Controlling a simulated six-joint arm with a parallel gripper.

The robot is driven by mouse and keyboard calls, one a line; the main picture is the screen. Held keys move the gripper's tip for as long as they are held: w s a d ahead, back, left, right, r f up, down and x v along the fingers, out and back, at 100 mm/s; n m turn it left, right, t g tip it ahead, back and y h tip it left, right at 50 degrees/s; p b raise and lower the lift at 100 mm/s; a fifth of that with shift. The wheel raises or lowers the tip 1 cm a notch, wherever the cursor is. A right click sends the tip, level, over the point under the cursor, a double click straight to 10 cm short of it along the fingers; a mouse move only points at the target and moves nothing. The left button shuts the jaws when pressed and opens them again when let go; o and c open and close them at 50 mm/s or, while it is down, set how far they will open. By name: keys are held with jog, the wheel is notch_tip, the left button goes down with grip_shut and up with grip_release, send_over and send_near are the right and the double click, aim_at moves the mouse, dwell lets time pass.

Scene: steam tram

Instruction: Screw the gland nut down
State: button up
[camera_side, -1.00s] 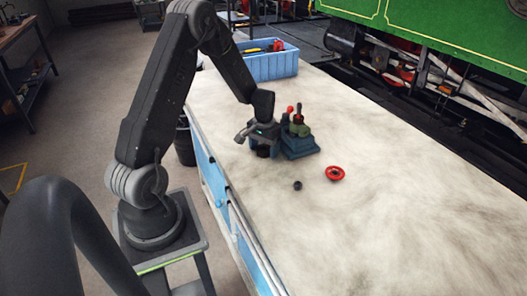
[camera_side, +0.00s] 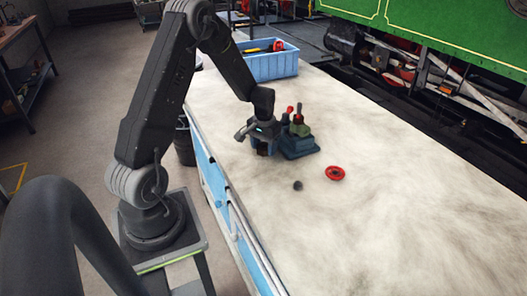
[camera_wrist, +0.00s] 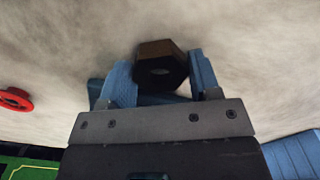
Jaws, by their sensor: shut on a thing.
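My gripper (camera_side: 262,149) is at the left side of the vise-like stand, low over the bench. Its two blue fingers (camera_wrist: 162,80) are shut on a dark brown hex nut with a hole, the gland nut (camera_wrist: 160,66). The nut also shows as a brown patch between the fingers in the side view (camera_side: 262,152). The stand (camera_side: 300,148) has a dark blue base, with a green body (camera_side: 300,130) and a red-topped part (camera_side: 298,118) on it. In the wrist view, part of a dark blue shape is hidden behind the nut and fingers.
A red handwheel (camera_side: 335,173) lies on the pale bench (camera_side: 400,200) to the right of the stand. A small dark round part (camera_side: 297,185) lies nearer. A blue bin (camera_side: 272,66) with tools stands at the back. The bench's front right is clear.

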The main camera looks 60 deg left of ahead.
jog(key=shift+r, duration=0.7)
jog(key=shift+r, duration=2.5)
notch_tip(320, 180, up, 20)
jog(key=w+f, duration=0.1)
jog(key=w, duration=0.2)
jog(key=w+d+f, duration=0.1)
jog(key=w+f, duration=0.1)
jog(key=w, duration=0.2)
jog(key=w+f, duration=0.2)
jog(key=w, duration=0.2)
jog(key=shift+w+d, duration=0.2)
jog(key=shift+f, duration=2.05)
